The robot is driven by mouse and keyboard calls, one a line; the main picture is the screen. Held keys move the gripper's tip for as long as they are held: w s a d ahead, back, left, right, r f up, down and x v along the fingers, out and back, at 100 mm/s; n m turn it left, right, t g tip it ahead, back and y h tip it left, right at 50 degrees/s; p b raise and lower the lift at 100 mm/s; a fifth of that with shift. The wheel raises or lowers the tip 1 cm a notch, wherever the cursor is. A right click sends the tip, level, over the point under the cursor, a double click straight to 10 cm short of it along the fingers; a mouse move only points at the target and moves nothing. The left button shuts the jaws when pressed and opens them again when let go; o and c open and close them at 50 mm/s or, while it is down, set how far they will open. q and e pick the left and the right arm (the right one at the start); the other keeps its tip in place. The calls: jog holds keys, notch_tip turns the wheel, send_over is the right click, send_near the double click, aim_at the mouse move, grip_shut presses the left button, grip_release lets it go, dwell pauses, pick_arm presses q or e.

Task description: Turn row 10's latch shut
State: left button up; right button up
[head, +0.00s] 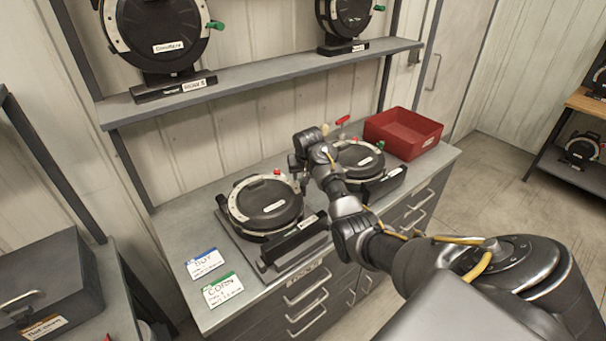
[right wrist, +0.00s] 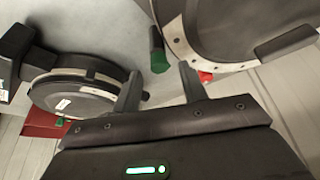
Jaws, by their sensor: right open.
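Two round black seed meters lie on the grey bench. The left meter (head: 265,205) has a pale rim and a red knob (head: 277,172) at its far edge. The right meter (head: 358,158) has a green knob (head: 380,145) on its right. I cannot read which is row 10. My right gripper (head: 297,172) is beside the left meter's far right edge. In the right wrist view its jaws (right wrist: 160,80) are open and empty. A green latch handle (right wrist: 158,50) shows just beyond the gap between the fingertips, with a red knob (right wrist: 205,76) near the right finger. My left gripper is out of view.
A red bin (head: 405,133) stands at the bench's back right. A blue-edged card (head: 203,264) and a green-edged card (head: 222,289) lie at the front left. A shelf (head: 260,78) holding more meters overhangs the back. A red handle (head: 342,120) sticks up behind my wrist.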

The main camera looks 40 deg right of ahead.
jog(key=shift+w+d+f, duration=0.1)
jog(key=shift+w+f, duration=0.05)
jog(key=shift+f, duration=0.2)
jog(key=shift+w+f, duration=0.15)
jog(key=shift+f, duration=0.3)
grip_shut()
